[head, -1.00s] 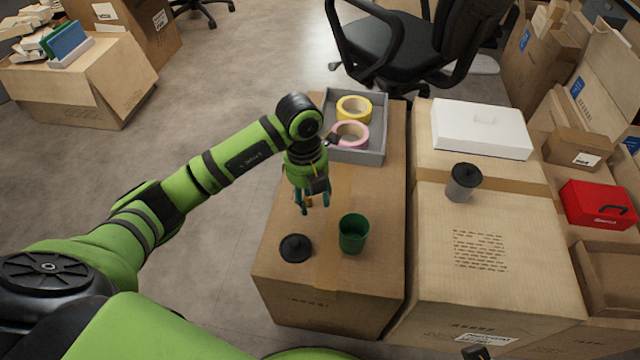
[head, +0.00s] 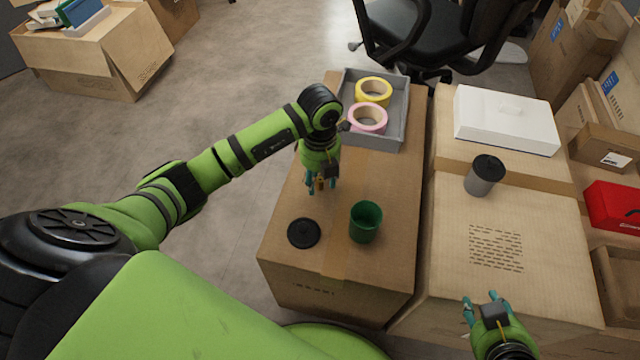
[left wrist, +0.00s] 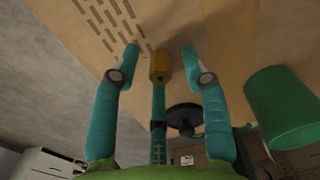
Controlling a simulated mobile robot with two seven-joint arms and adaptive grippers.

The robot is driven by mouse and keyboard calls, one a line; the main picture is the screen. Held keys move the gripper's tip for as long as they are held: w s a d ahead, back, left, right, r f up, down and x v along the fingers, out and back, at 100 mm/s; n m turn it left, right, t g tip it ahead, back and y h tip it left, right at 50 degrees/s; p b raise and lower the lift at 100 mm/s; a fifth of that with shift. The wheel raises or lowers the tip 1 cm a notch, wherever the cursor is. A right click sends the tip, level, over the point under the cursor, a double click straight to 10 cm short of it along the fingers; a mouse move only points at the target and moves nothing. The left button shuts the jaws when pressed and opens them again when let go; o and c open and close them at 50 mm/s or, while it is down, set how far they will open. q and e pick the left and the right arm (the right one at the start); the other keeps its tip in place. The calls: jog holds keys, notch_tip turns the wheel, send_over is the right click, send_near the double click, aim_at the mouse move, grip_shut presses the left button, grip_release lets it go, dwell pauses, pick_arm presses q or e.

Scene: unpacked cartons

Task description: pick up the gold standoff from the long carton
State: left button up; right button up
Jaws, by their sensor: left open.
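The gold standoff (left wrist: 161,68) shows in the left wrist view as a short gold piece on the cardboard, between the fingertips of my left gripper (left wrist: 161,62). Gaps show on both sides of it. In the head view my left gripper (head: 322,186) is open, pointing down over the long carton (head: 385,190), and a small gold spot shows between its fingers. I cannot tell whether the fingers touch the standoff. My right gripper (head: 481,303) is at the lower right, over the neighbouring carton, with its fingers apart and nothing visible between them.
A black lid (head: 303,233) and a green cup (head: 366,223) stand close to my left gripper. A grey tray (head: 396,134) holds yellow and pink tape rolls behind it. The neighbouring carton (head: 550,225) bears a grey cup with black lid (head: 484,176) and a white box (head: 506,118).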

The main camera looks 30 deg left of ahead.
pick_arm(q)
jog(key=shift+f, duration=0.25)
grip_shut()
pick_arm(e)
jog(key=shift+w+a+r+t, duration=0.2)
jog(key=shift+w+r+t, duration=0.1)
jog(key=shift+w+r, duration=0.1)
pick_arm(q)
jog(key=shift+r, duration=0.15)
pick_arm(e)
jog(key=shift+s+f, duration=0.1)
